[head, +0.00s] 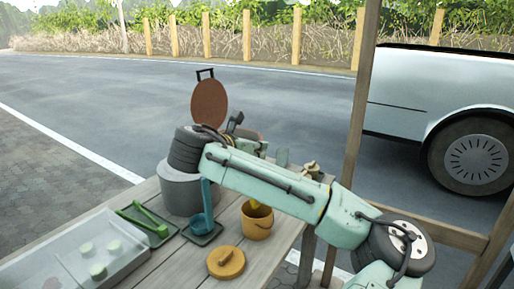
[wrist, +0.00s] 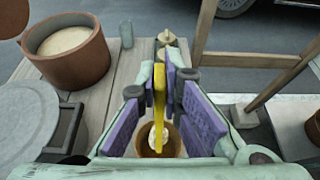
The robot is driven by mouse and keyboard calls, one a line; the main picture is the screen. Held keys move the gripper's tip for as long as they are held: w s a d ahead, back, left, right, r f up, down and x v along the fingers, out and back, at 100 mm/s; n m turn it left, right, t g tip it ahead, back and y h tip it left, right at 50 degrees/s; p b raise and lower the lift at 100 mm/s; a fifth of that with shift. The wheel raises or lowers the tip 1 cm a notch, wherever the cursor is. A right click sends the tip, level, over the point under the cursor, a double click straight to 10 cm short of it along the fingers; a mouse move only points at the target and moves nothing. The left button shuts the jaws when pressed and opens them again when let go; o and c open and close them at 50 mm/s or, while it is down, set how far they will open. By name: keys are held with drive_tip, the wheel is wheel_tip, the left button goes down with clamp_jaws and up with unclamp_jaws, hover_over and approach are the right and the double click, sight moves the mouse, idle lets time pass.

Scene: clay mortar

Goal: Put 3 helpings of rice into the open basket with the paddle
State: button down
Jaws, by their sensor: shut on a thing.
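My gripper (wrist: 160,100) has purple finger pads and is shut on the yellow paddle (wrist: 160,85). The paddle points down over the small open orange basket (wrist: 145,142). The basket also shows in the head view (head: 257,228), on the front right of the table, with the paddle's yellow end (head: 255,206) at its mouth. Whitish stuff, likely rice (wrist: 156,136), shows at the paddle's lower end; I cannot tell whether it is on the paddle or in the basket. A brown tub (wrist: 88,62) with pale rice inside stands at the upper left of the wrist view.
A grey drum (head: 180,192) stands behind the basket, left. A blue ladle (head: 205,212) and green utensil (head: 150,216) rest on dark trays. An orange lid (head: 226,262) lies in front. A clear box (head: 120,262) is at left. A wooden post (head: 356,120) stands right of my arm.

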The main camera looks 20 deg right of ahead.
drive_tip(key=shift+f+b, duration=2.15)
drive_tip(key=shift+f, duration=1.7)
drive_tip(key=shift+f+b, duration=0.3)
drive_tip(key=shift+f, duration=0.2)
wheel_tip(320, 180, up, 13)
drive_tip(key=p, duration=1)
drive_tip(key=shift+r, duration=0.15)
